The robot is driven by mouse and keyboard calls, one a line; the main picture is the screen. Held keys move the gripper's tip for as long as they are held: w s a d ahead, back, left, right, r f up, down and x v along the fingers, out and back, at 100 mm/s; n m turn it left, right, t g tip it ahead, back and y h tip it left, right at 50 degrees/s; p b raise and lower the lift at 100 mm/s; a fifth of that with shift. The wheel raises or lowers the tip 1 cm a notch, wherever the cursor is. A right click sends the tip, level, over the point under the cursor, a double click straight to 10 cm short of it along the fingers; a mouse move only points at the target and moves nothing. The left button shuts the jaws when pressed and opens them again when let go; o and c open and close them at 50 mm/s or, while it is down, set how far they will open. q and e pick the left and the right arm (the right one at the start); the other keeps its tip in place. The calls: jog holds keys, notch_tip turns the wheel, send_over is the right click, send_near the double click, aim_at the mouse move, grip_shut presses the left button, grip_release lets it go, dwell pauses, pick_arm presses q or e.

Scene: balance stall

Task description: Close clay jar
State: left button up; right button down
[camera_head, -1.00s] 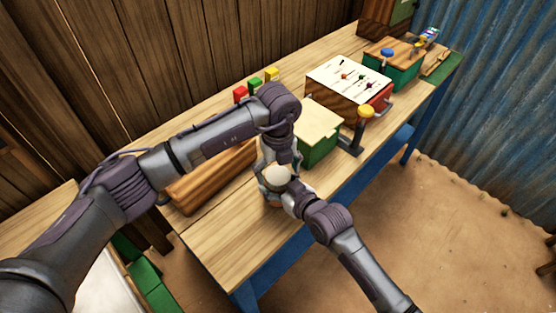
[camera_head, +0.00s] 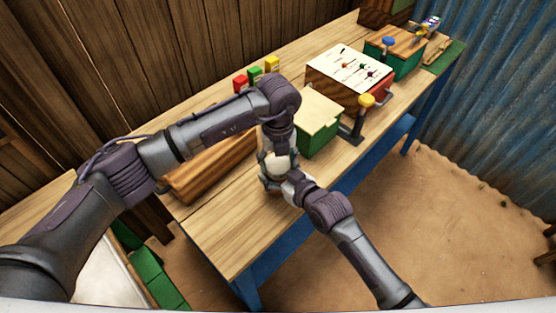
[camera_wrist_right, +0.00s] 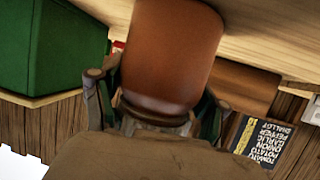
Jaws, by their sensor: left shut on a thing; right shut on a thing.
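The clay jar (camera_wrist_right: 174,45) is a brown-orange vessel that fills the upper middle of the right wrist view. My right gripper (camera_wrist_right: 152,108) is shut on it, with one finger on each side near a paler band. In the head view the jar is mostly hidden by both grippers at the table's front edge. A pale rounded piece (camera_head: 279,163), seemingly the lid, shows between them. My left gripper (camera_head: 276,153) comes down from above and is shut on this piece. Whether the lid is seated on the jar is hidden.
The wooden table (camera_head: 232,238) holds a green box (camera_head: 318,122), a yellow-knobbed lever (camera_head: 367,101), a switch panel (camera_head: 347,68) and small coloured blocks (camera_head: 255,75). The front left tabletop is clear.

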pick_arm(q)
jog(key=m, duration=1)
jog(key=shift+m, duration=0.4)
jog(key=m, duration=0.9)
jog(key=o, duration=1.4)
jog(key=shift+c, duration=0.2)
notch_tip(320, 180, up, 12)
